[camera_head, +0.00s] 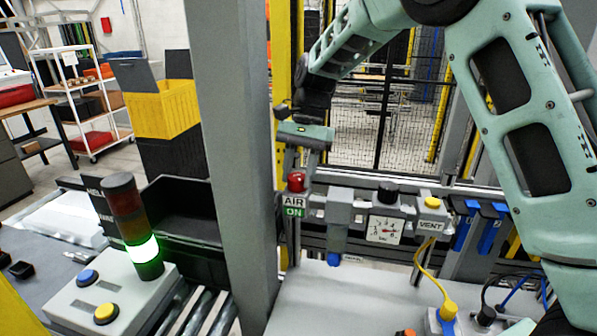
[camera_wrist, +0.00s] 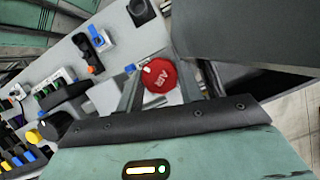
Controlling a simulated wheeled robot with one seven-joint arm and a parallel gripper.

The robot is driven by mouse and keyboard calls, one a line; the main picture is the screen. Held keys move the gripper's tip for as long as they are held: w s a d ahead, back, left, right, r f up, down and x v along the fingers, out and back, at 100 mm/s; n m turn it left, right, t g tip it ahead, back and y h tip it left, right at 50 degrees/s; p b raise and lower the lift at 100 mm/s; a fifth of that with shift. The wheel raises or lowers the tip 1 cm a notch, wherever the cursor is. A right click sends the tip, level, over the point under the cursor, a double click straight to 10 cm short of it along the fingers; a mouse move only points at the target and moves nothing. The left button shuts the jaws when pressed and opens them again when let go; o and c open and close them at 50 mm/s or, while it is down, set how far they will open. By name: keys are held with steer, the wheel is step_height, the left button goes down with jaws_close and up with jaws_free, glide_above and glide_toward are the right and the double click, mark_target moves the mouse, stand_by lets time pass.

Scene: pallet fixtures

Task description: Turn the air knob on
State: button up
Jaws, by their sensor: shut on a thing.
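The air knob (camera_head: 297,182) is a round red knob at the left end of the grey air unit, in the middle of the head view. Below it is an AIR label with a green ON field (camera_head: 293,206). My gripper (camera_head: 301,163) comes down from above with its fingers at the knob. In the wrist view the knob's red face (camera_wrist: 160,77), lettered AIR and with a white mark at its upper left, sits between the two fingers of my gripper (camera_wrist: 161,86). The gripper is shut on it. The fingertips are partly hidden in the head view.
A grey post (camera_head: 232,150) stands close left of my gripper. Right of the knob are a pressure gauge (camera_head: 385,230) and a yellow VENT button (camera_head: 432,202). A stack light (camera_head: 142,247) glows green at the left. The grey tabletop (camera_head: 340,300) in front has clear room.

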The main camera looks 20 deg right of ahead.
steer(key=o, duration=1)
steer(key=shift+r, duration=0.1)
steer(key=b+v, duration=0.2)
steer(key=v, duration=1.5)
steer(key=shift+b, duration=0.3)
steer(key=shift+w+r, duration=0.1)
